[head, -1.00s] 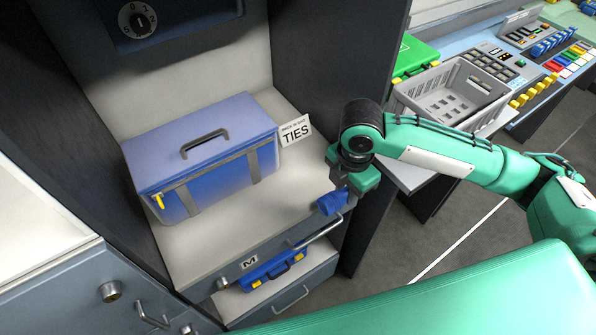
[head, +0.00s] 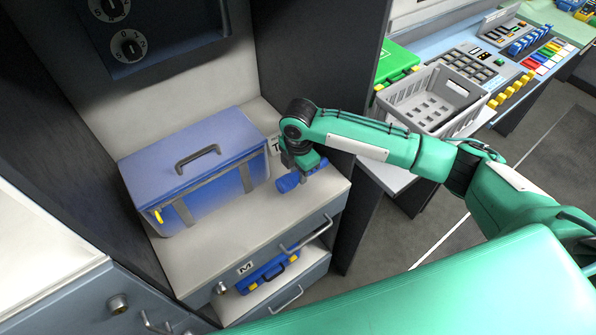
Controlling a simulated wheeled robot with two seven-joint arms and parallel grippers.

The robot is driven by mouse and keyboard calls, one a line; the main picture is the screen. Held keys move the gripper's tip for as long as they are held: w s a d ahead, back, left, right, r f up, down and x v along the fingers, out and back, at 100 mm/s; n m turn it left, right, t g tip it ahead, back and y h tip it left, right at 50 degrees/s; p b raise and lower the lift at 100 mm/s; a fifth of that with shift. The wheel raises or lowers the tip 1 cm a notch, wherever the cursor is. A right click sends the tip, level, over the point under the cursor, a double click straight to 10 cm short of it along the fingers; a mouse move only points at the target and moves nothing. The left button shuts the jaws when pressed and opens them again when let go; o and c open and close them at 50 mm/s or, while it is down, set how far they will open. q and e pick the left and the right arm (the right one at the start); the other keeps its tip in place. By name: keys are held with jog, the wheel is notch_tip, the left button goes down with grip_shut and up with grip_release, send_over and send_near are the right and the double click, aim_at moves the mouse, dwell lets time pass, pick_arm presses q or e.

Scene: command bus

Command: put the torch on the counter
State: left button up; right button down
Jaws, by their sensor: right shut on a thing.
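A blue torch (head: 288,183) is held in my right gripper (head: 304,172), just above or on the pale counter (head: 225,240), to the right of the large blue box. I cannot tell whether the torch touches the counter. The right gripper is shut on the torch, and its fingers are partly hidden by the wrist. My left gripper is not in view.
A large blue box (head: 195,170) with a grey handle fills the counter's left and back. The TIES card (head: 274,144) behind my wrist is mostly hidden. Below is an open drawer with a blue case (head: 268,272). A grey basket (head: 432,98) stands to the right.

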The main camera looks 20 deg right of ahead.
aim_at(297, 172)
jog(key=shift+w+a+f+p, duration=0.1)
jog(key=shift+f+p, duration=0.15)
jog(key=shift+f, duration=0.15)
jog(key=shift+w+a+f+p, duration=0.1)
jog(key=shift+f+p, duration=0.1)
jog(key=shift+f, duration=0.15)
jog(key=shift+d+f, duration=0.1)
jog(key=shift+f, duration=0.1)
jog(key=c, duration=1.1)
grip_release()
jog(key=shift+c, duration=0.2)
notch_tip(297, 172, up, 12)
jog(key=b, duration=0.2)
jog(key=shift+b, duration=0.35)
